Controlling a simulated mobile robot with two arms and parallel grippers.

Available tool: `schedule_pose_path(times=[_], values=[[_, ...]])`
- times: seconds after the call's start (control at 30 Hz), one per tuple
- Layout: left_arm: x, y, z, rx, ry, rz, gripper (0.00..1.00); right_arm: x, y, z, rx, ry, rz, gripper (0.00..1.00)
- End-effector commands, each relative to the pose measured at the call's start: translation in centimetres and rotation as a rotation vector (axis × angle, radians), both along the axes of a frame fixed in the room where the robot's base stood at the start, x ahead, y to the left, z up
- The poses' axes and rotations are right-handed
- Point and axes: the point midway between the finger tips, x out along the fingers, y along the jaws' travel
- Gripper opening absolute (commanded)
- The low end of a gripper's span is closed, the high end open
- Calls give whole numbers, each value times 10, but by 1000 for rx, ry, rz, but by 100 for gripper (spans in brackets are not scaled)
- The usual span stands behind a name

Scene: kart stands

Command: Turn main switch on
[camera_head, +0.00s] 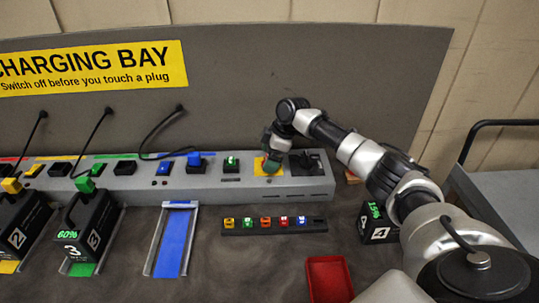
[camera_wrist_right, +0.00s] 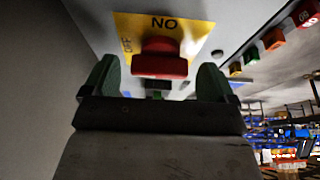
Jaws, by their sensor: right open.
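The main switch is a red knob (camera_wrist_right: 162,62) on a yellow plate (camera_head: 259,165) at the right part of the grey charging console (camera_head: 225,187). In the right wrist view the plate (camera_wrist_right: 200,30) carries the words ON and OFF. My right gripper (camera_head: 271,163) is at the switch and hides the knob in the head view. In the right wrist view its green fingertips (camera_wrist_right: 158,82) are open, one on each side of the knob. I cannot tell whether they touch it. The knob's setting is unclear. My left gripper is not in view.
A strip of coloured keys (camera_head: 275,226) lies in front. Batteries 3 (camera_head: 88,235) and 4 (camera_head: 376,222), a blue bay (camera_head: 174,243) and a red tray (camera_head: 329,280) stand nearby.

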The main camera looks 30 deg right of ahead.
Motion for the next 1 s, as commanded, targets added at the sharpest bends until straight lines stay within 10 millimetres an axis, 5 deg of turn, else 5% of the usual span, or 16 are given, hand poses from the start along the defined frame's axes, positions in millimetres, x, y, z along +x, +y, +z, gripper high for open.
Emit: schedule_pose_path(times=[0.17,0.5,1.0], values=[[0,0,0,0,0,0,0,0,0,0,0,0,0,87],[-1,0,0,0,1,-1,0,0,0,0,0,0,0,38],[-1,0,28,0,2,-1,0,-1,1,5,-1,1,-152,38]])
